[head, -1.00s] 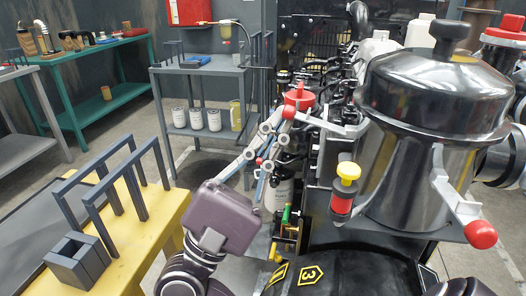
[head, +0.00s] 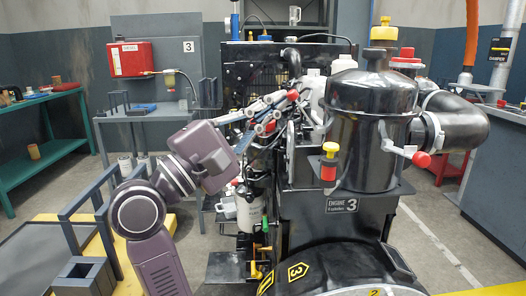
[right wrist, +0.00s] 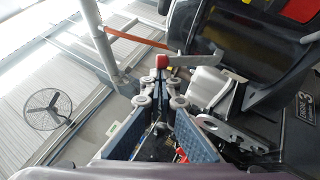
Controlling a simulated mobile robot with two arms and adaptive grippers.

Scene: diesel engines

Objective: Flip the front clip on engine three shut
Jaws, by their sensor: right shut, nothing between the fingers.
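Engine three (head: 341,207), labelled with a 3, carries a dark shiny canister (head: 370,120) with a lidded top. On its front, a pale clip (head: 400,150) with a red tip sticks out to the right. Another red-tipped lever (head: 293,95) sticks out at the canister's left; a red-tipped lever (right wrist: 162,62) also shows just beyond the fingertips in the right wrist view. My right gripper (head: 274,112) is shut and empty at the engine's left side, close to that left lever and away from the front clip. The right wrist view shows its fingers (right wrist: 160,92) converging. My left gripper is out of view.
A yellow-capped dipstick-like part (head: 329,160) stands in front of the canister. A fat black pipe (head: 455,122) runs off its right side. A yellow bench (head: 122,262) with dark frames is at the left. Floor is clear at the right.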

